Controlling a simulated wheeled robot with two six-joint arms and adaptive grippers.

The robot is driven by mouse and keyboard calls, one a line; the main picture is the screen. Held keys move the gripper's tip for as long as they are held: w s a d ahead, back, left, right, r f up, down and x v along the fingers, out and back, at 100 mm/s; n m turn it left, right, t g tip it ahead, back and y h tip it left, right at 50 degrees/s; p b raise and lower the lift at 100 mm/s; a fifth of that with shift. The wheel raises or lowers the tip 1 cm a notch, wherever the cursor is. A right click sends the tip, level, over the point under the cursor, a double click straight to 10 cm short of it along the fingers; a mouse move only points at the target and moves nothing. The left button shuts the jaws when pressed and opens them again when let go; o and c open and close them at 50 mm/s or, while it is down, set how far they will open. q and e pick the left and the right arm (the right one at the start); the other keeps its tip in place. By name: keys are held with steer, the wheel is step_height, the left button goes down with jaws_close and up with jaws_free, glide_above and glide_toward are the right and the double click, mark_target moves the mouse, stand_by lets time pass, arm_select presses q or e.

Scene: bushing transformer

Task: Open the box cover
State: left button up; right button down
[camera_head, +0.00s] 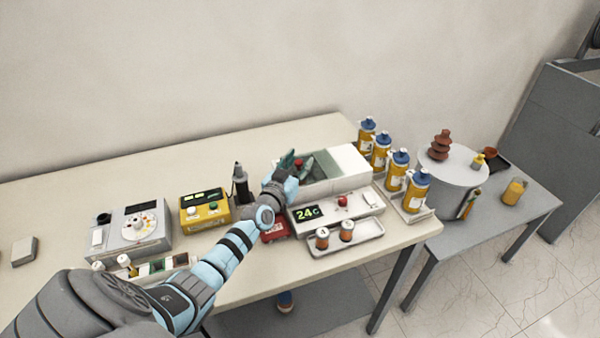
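A long pale box (348,163) stands near the back right of the main table. Its right part has a white top, and its left part looks grey-green. My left arm reaches in from the lower left, and my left gripper (297,163) is at the left end of the box. Its dark green fingers lie on either side of a small red part (298,163). I cannot tell whether the fingers touch or grip it. My wrist hides the box's near left corner. My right gripper is not in view.
A unit with a "24C" display (307,214) and a tray with two small jars (347,232) stand in front of the box. Several blue-capped bottles (397,170) stand to its right. A yellow device (204,210) and a black bottle (240,184) are to its left.

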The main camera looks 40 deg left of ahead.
arm_select(q)
steer(key=s+d+p, duration=0.1)
steer(key=s+p, duration=0.4)
steer(key=s, duration=1.3)
steer(key=d+f+m+g+h, duration=0.1)
steer(key=d+h, duration=0.1)
steer(key=d, duration=0.2)
steer(key=s+d+f+m+g+h, duration=0.1)
steer(key=d+h, duration=0.1)
steer(key=d, duration=0.2)
steer(key=d+f+m+g+h, duration=0.1)
steer(key=d+f, duration=0.1)
steer(key=d, duration=0.1)
steer(key=shift+s+d+m+h, duration=0.15)
steer(key=shift+d+m+h, duration=0.15)
steer(key=shift+d+h, duration=0.1)
steer(key=shift+s+d+f+m+g+h, duration=0.15)
steer(key=shift+s+d+f+m+g, duration=0.15)
steer(key=shift+s+d+f+g, duration=0.55)
steer(key=shift+s+d+f+m+g+h, duration=0.2)
steer(key=shift+s+d+f+m+g, duration=0.3)
steer(key=shift+s+d, duration=0.55)
steer(key=shift+s+d+f+m+g+h, duration=0.15)
steer(key=shift+s+d+f+g, duration=0.35)
steer(key=shift+s+d+g, duration=0.45)
steer(key=shift+w+d, duration=0.15)
